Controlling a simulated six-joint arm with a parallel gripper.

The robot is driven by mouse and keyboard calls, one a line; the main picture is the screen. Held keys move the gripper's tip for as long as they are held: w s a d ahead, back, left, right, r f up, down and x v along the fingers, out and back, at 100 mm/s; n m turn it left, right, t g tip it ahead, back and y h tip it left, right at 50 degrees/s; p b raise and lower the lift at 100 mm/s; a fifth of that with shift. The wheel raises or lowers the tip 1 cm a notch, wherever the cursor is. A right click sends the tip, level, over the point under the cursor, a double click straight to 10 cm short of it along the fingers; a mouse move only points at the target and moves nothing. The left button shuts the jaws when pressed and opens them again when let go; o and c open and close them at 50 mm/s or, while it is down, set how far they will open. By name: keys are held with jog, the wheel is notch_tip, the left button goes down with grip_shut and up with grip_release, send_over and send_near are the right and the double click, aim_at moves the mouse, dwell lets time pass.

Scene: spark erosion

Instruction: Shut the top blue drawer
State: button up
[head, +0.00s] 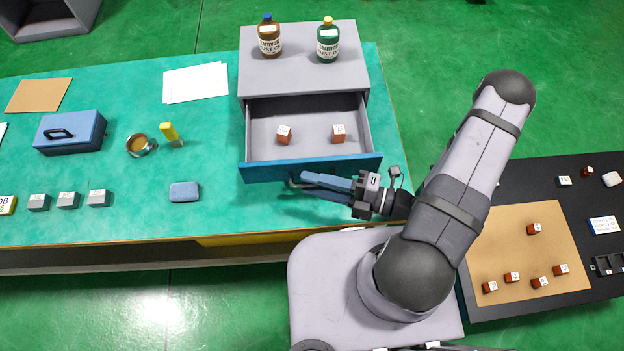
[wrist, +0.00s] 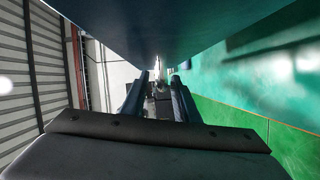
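The top blue drawer (head: 312,168) is pulled well out of the grey cabinet (head: 303,84). Its grey inside is visible and holds two small reddish-brown blocks, one at left (head: 284,134) and one at right (head: 338,133). A metal handle (head: 293,183) shows partly at the drawer's front. My gripper (head: 304,183) is just in front of the blue front, its fingertips pointing left close to the handle. In the wrist view my gripper (wrist: 160,80) has its two fingers apart, beneath a dark blue surface. Whether the fingers touch the handle cannot be told.
Brown (head: 269,37) and green (head: 327,41) bottles stand on the cabinet. A blue toolbox (head: 71,132), a small round dish (head: 141,145) and a blue-grey block (head: 184,191) lie leftward on the teal bench (head: 140,215). A black table (head: 590,175) is at right.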

aim_at(307, 128)
jog(key=shift+w+a, duration=0.1)
jog(key=shift+a, duration=0.3)
grip_shut()
jog(key=shift+w, duration=0.15)
jog(key=w+b, duration=0.2)
jog(key=w, duration=1.4)
jog(key=shift+w+f, duration=0.1)
jog(key=shift+w, duration=0.2)
jog(key=shift+w+b, duration=0.3)
jog(key=shift+w, duration=0.35)
jog(key=shift+d+r, duration=0.1)
jog(key=shift+r, duration=0.1)
